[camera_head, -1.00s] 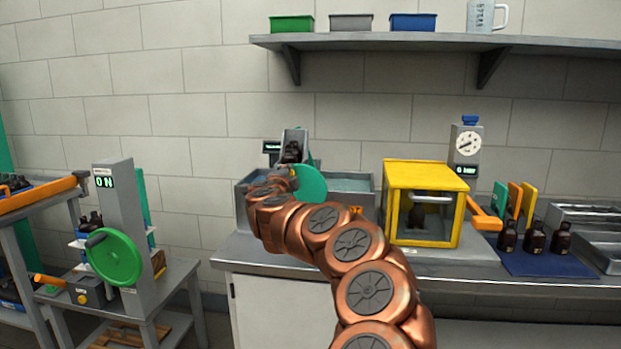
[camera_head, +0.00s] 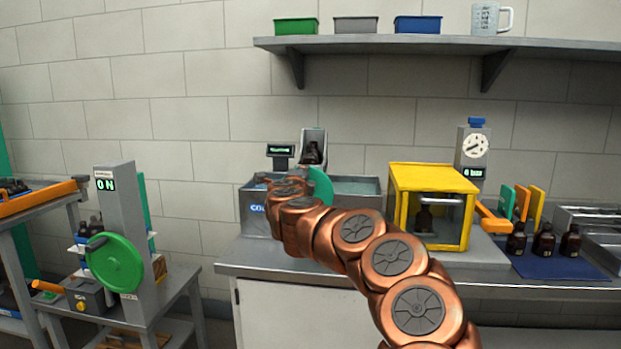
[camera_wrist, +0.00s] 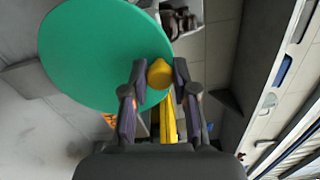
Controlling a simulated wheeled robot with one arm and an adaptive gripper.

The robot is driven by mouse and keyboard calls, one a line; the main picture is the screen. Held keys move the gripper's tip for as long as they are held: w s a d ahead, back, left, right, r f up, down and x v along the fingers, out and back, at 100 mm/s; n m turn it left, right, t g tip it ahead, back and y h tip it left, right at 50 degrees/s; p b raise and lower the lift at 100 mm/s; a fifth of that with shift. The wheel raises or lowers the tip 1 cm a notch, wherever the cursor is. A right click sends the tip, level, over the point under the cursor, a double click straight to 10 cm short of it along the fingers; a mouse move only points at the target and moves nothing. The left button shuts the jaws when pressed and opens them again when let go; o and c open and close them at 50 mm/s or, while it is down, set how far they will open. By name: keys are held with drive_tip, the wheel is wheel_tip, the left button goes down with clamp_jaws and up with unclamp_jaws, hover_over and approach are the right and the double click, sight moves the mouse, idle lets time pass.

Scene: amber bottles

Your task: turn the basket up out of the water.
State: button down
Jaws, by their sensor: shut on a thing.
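The grey basket (camera_head: 312,147) stands above the tank at the back of the bench, with dark amber glass in it. It is clear of the water (camera_head: 355,186) as far as I can see. The tank (camera_head: 256,210) is a grey metal box. A green disc (camera_head: 321,185) sits at its front below the basket, partly behind my arm. In the wrist view the green disc (camera_wrist: 100,50) carries a yellow knob (camera_wrist: 160,74). My gripper (camera_wrist: 157,84) is shut on this knob, one finger on each side. My arm hides the gripper in the head view.
A small display (camera_head: 280,151) stands behind the tank. A yellow-framed cabinet (camera_head: 400,205) is to its right, then amber bottles on a blue mat (camera_head: 560,264). A shelf (camera_head: 400,42) runs above. A stand with a green wheel (camera_head: 115,264) is at left.

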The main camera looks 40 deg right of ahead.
drive_tip(key=shift+r, duration=0.1)
idle(0.3)
drive_tip(key=c, duration=0.9)
unclamp_jaws()
drive_tip(key=shift+s, duration=0.1)
drive_tip(key=v, duration=1.2)
